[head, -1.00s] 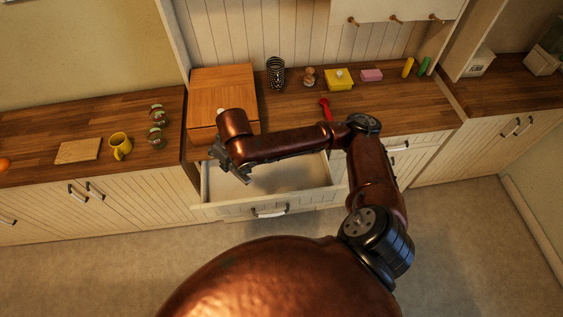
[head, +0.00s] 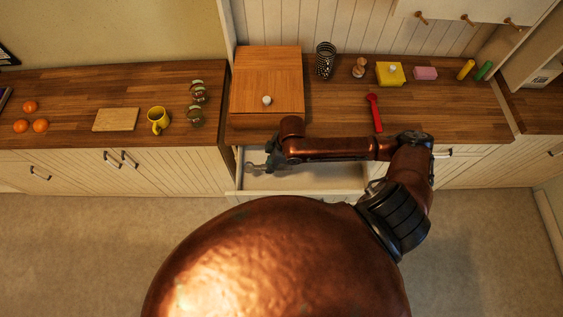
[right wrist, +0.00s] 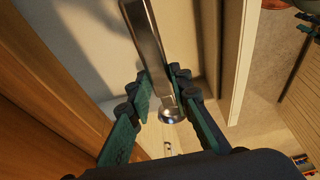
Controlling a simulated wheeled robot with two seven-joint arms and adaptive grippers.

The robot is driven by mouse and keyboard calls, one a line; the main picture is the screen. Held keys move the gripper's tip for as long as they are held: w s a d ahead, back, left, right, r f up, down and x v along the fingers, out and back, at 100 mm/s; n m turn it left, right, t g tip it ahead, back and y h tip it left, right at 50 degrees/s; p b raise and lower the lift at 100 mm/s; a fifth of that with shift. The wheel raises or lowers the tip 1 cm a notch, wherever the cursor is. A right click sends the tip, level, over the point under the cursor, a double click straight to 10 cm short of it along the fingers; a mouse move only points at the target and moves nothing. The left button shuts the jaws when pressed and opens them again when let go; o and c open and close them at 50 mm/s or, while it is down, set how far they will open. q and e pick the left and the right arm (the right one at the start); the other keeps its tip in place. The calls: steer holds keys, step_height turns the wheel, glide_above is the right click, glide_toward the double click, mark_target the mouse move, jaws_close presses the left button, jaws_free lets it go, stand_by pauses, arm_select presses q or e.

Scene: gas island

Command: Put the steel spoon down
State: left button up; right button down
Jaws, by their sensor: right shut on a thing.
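The steel spoon (right wrist: 150,45) shows in the right wrist view as a shiny metal length between the fingers, with a rounded end near the palm. Its far end runs out of the top of that view. My right gripper (right wrist: 160,84) is shut on it. In the head view my right gripper (head: 268,164) is over the left part of the open drawer (head: 325,181). The spoon is too small there to make out clearly. Whether it touches the drawer bottom I cannot tell. My left gripper is not in view.
A wooden box (head: 265,80) with a round knob stands on the counter behind the drawer.

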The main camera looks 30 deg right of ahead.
steer(key=d+f, duration=0.1)
steer(key=w+d+f, duration=0.1)
steer(key=d+f, duration=0.1)
steer(key=shift+f, duration=0.1)
steer(key=shift+w+d+f, duration=0.25)
steer(key=shift+d+f, duration=0.5)
steer(key=shift+f, duration=0.2)
steer(key=shift+d+f, duration=0.15)
steer(key=shift+f, duration=0.05)
steer(key=f, duration=0.3)
steer(key=shift+w+d+f, duration=0.2)
steer(key=shift+d+f, duration=0.15)
steer(key=shift+d, duration=0.05)
steer(key=shift+f, duration=0.15)
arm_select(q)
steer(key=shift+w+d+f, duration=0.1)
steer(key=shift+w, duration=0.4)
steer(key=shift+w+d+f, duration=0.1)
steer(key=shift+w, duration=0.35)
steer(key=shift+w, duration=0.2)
arm_select(e)
steer(key=shift+f, duration=0.15)
steer(key=c, duration=1.8)
jaws_free()
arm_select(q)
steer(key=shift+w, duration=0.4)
arm_select(e)
steer(key=shift+o, duration=0.2)
